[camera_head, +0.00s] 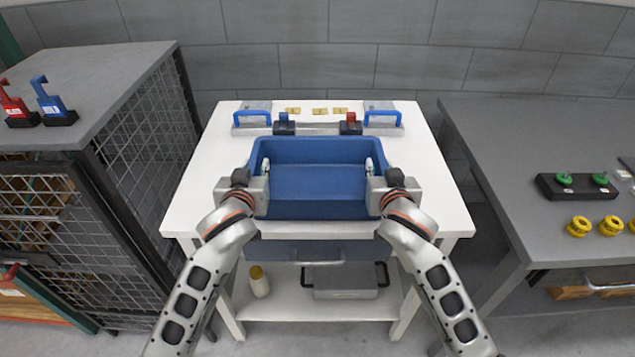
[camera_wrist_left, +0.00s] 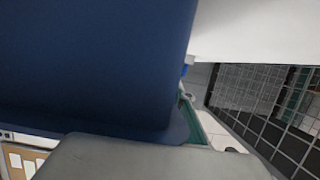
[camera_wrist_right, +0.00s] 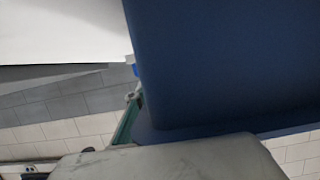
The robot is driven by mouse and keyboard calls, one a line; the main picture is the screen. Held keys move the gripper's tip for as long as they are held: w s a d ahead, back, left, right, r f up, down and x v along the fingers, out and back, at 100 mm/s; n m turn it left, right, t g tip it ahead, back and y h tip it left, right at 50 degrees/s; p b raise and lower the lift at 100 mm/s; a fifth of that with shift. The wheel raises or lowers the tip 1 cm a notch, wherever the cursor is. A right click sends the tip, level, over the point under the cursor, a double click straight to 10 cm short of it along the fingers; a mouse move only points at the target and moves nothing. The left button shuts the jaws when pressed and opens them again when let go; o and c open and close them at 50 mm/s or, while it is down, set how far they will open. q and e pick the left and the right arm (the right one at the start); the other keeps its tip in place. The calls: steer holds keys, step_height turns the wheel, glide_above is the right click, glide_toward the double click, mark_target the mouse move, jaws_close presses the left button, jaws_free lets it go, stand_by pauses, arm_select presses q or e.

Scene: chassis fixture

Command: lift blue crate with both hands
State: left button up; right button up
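The blue crate (camera_head: 318,181) is open and looks empty. It is in the middle of the white table in the head view, and I cannot tell whether it touches the tabletop. My left gripper (camera_head: 265,168) is at its left wall and my right gripper (camera_head: 371,167) at its right wall. A finger of each shows inside the rim; each gripper looks closed on the wall, the outer fingers being hidden. The crate's blue side fills much of the left wrist view (camera_wrist_left: 90,60) and of the right wrist view (camera_wrist_right: 220,70), close against the grippers.
The white table (camera_head: 205,190) has blue-handled fixtures (camera_head: 252,117) (camera_head: 382,117) and small dark blocks with a bar behind the crate. A wire cage cabinet (camera_head: 150,130) stands left, a grey bench (camera_head: 540,140) right. A lower shelf holds a bottle (camera_head: 259,282) and grey case (camera_head: 345,282).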

arm_select(q)
jaws_close()
arm_select(e)
jaws_close()
arm_select(q)
steer(key=shift+r, duration=0.15)
arm_select(e)
steer(key=shift+r, duration=0.15)
